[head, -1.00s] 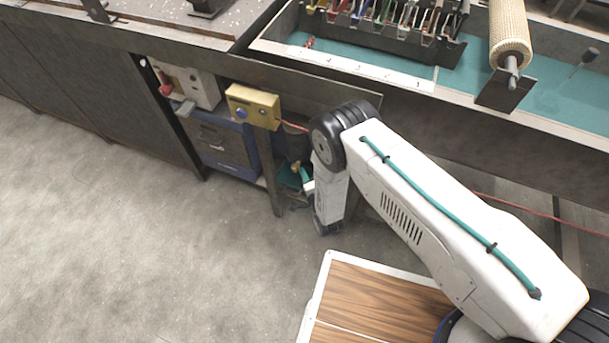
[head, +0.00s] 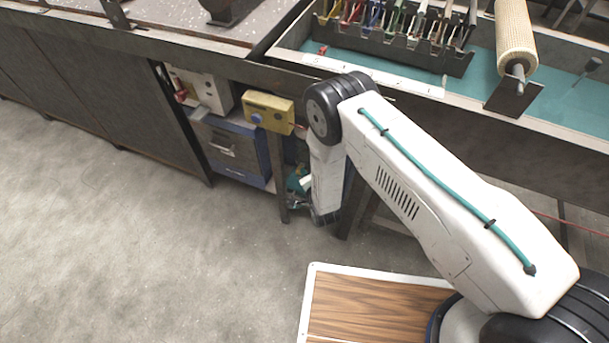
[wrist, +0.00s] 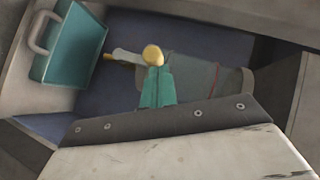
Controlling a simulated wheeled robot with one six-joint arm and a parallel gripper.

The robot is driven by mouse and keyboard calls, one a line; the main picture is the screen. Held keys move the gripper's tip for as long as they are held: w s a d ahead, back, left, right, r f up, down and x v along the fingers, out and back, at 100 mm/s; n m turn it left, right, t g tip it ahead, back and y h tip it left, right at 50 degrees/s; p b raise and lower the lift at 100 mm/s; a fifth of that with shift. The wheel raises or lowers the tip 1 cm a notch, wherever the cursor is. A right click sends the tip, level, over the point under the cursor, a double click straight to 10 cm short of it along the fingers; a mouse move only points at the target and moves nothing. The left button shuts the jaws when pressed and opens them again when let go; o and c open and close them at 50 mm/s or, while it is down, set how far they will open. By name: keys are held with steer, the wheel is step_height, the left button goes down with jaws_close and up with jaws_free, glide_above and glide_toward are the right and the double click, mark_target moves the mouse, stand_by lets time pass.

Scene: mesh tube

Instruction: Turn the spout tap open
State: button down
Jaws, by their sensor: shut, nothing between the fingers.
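In the wrist view a round brass-coloured knob (wrist: 152,54) shows right at the tips of my gripper (wrist: 156,74). It looks like part of the tap, but I cannot tell for sure. My gripper's two teal fingers are shut together with nothing between them. Whether they touch the knob is unclear. A pale horizontal piece with a brass end (wrist: 110,57) lies just behind and left of the knob. In the head view my forearm hangs down beside the bench leg and largely hides the tap area; only a bit of teal shows there.
A teal box with a grey handle (wrist: 76,45) is at the upper left in the wrist view. In the head view a yellow box with a blue button (head: 268,112) is on the bench front, near a blue-grey drawer cabinet (head: 228,150). The bench leg (head: 277,178) is close to my arm. The floor left is clear.

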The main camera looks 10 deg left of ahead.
steer(key=s+d+r, duration=0.7)
steer(key=s, duration=0.2)
steer(key=shift+d+r, duration=0.15)
steer(key=shift+r, duration=0.15)
stand_by(0.4)
